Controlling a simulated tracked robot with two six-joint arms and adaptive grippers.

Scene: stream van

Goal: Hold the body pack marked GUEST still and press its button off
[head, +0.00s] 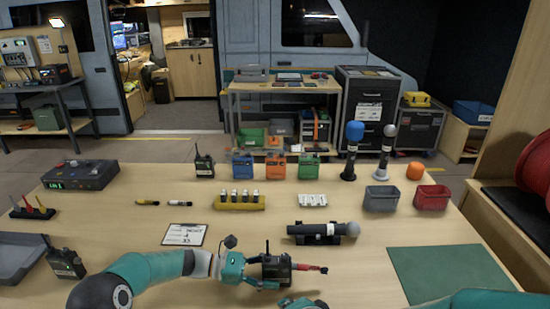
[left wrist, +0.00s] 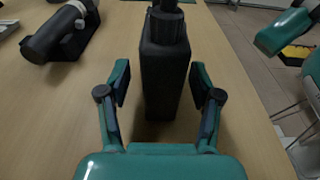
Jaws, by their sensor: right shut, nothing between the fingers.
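A black body pack (head: 277,268) with a stub antenna stands upright near the table's front edge. No GUEST marking is readable on it. My left gripper (head: 268,271) is open around this pack. In the left wrist view the pack (left wrist: 165,70) stands between the two finger pads, with a gap at the left pad; contact at the right pad is unclear. My right gripper (head: 303,303) is shut and empty, partly cut off at the bottom edge. Part of it also shows at upper right in the left wrist view (left wrist: 284,32). The pack's button cannot be made out.
Similar black packs stand at front left (head: 65,262) and at the back (head: 205,166). A red-tipped marker (head: 311,268) lies right of the held-around pack. A microphone in a cradle (head: 322,233) lies behind it. A green mat (head: 448,273) lies bare at right.

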